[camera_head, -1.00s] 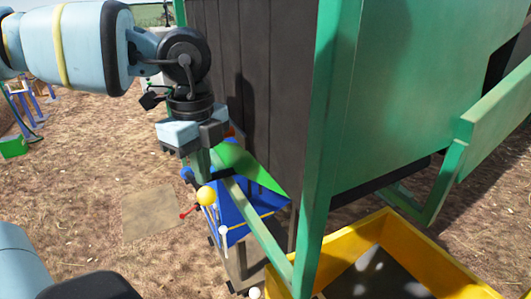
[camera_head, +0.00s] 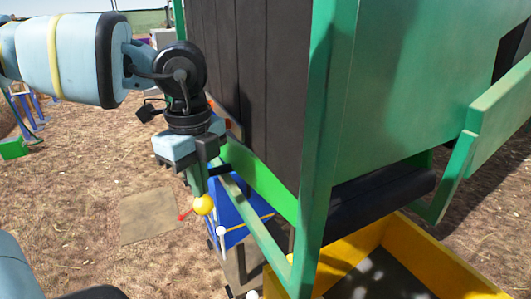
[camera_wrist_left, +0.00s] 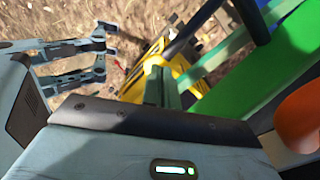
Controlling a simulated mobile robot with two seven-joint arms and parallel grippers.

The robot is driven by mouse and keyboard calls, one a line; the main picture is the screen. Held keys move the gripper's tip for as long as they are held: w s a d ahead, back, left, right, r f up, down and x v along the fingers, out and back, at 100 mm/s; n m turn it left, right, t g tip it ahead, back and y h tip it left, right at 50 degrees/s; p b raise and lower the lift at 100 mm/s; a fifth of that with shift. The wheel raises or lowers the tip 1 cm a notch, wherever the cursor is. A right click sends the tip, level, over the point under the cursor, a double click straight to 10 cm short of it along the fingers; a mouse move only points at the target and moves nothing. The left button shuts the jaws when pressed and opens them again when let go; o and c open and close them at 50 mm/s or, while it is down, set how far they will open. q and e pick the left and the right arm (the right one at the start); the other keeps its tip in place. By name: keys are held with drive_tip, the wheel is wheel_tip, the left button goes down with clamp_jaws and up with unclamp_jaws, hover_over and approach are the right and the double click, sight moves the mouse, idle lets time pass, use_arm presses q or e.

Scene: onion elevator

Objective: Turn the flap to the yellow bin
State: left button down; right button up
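My left gripper (camera_head: 196,180) points down beside the green frame in the head view. A black handle (camera_head: 220,170) sits right by its fingers; I cannot tell whether they close on it. A green flap panel (camera_head: 268,184) slopes down to the right under the dark box, and it also fills the right of the wrist view (camera_wrist_left: 270,80). The yellow bin (camera_head: 440,258) stands below at the lower right, open at the top. Another gripper, seemingly my right one (camera_wrist_left: 108,50), shows at the left of the wrist view with its fingers apart and empty.
A dark slatted wall (camera_head: 250,70) and a green post (camera_head: 318,150) stand right of my gripper. A dark rounded part (camera_head: 385,198) hangs above the yellow bin. Open ground lies left.

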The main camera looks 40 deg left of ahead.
sight(203, 202)
use_arm(q)
drive_tip(key=shift+f+b, duration=1.05)
drive_tip(key=shift+f, duration=0.45)
drive_tip(key=shift+f+b, duration=0.9)
drive_tip(key=shift+f, duration=0.15)
drive_tip(key=shift+f+b, duration=1.05)
drive_tip(key=shift+f, duration=0.15)
drive_tip(key=shift+r, duration=0.15)
use_arm(e)
drive_tip(key=f, duration=0.5)
drive_tip(key=shift+w+d, duration=0.15)
drive_tip(key=shift+w, duration=0.1)
drive_tip(key=shift+r, duration=0.1)
use_arm(q)
drive_tip(key=shift+s+a+r+p, duration=0.2)
drive_tip(key=shift+s+r+p, duration=0.05)
drive_tip(key=shift+r+p, duration=0.25)
drive_tip(key=s+a+r+p, duration=0.2)
drive_tip(key=s+r+p, duration=0.1)
drive_tip(key=s+r, duration=0.1)
drive_tip(key=shift+p, duration=0.3)
use_arm(e)
drive_tip(key=r, duration=0.2)
drive_tip(key=w+r, duration=0.1)
drive_tip(key=r, duration=0.1)
drive_tip(key=shift+w+r, duration=0.2)
drive_tip(key=shift+s, duration=0.1)
